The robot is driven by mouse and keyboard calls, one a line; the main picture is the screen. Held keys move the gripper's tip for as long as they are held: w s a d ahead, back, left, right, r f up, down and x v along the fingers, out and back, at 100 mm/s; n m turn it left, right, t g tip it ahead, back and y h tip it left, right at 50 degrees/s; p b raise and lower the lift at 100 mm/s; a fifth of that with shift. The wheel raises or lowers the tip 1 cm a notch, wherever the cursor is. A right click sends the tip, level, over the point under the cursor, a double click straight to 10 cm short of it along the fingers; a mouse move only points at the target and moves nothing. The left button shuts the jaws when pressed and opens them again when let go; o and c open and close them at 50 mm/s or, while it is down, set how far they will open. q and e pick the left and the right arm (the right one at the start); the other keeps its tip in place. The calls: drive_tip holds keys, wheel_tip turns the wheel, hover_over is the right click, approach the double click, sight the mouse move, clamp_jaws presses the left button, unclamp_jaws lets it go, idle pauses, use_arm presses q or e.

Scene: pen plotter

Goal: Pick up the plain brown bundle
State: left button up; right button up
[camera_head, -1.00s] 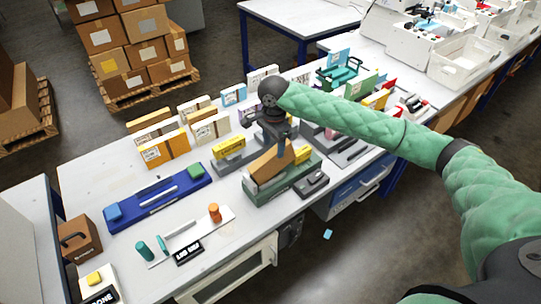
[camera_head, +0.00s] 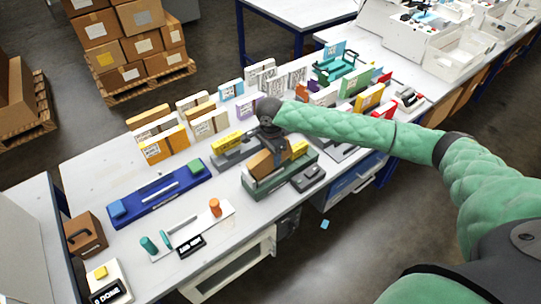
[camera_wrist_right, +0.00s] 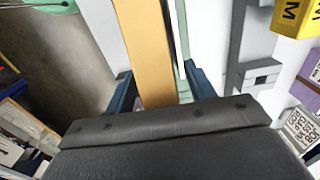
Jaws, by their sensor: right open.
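The plain brown bundle (camera_head: 261,164) stands in a green holder (camera_head: 262,188) near the front edge of the workbench. In the right wrist view the bundle (camera_wrist_right: 146,45) is a long tan-brown slab running up between the two fingers. My right gripper (camera_head: 270,143) is over the bundle's top in the head view, partly hidden by its own wrist. In the right wrist view my gripper (camera_wrist_right: 161,88) is open, with one dark blue finger on each side of the bundle and a visible gap on the right side. My left gripper is out of view.
Yellow blocks (camera_head: 227,141) sit close beside the holder. A dark grey device (camera_head: 308,178) is to its right. A blue tray (camera_head: 160,196) lies to the left. Upright boxes and booklets (camera_head: 210,124) line the bench behind. Clear bench lies at the left.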

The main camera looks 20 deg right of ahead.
drive_tip(key=shift+f, duration=0.25)
clamp_jaws()
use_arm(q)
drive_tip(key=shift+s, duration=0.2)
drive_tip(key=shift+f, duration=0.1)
use_arm(e)
drive_tip(key=shift+r, duration=0.1)
drive_tip(key=shift+r, duration=0.15)
drive_tip(key=shift+w+r+b, duration=0.1)
drive_tip(key=shift+r+b, duration=0.2)
drive_tip(key=shift+b, duration=0.2)
wheel_tip(320, 180, up, 2)
drive_tip(key=shift+r+b, duration=0.1)
drive_tip(key=shift+b, duration=0.6)
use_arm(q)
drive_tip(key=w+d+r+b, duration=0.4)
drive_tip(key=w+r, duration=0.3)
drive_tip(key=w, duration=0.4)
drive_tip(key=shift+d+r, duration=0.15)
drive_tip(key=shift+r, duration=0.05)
use_arm(e)
drive_tip(key=s+d+r, duration=0.5)
drive_tip(key=d+r, duration=0.3)
drive_tip(key=d, duration=0.2)
drive_tip(key=shift+s, duration=0.4)
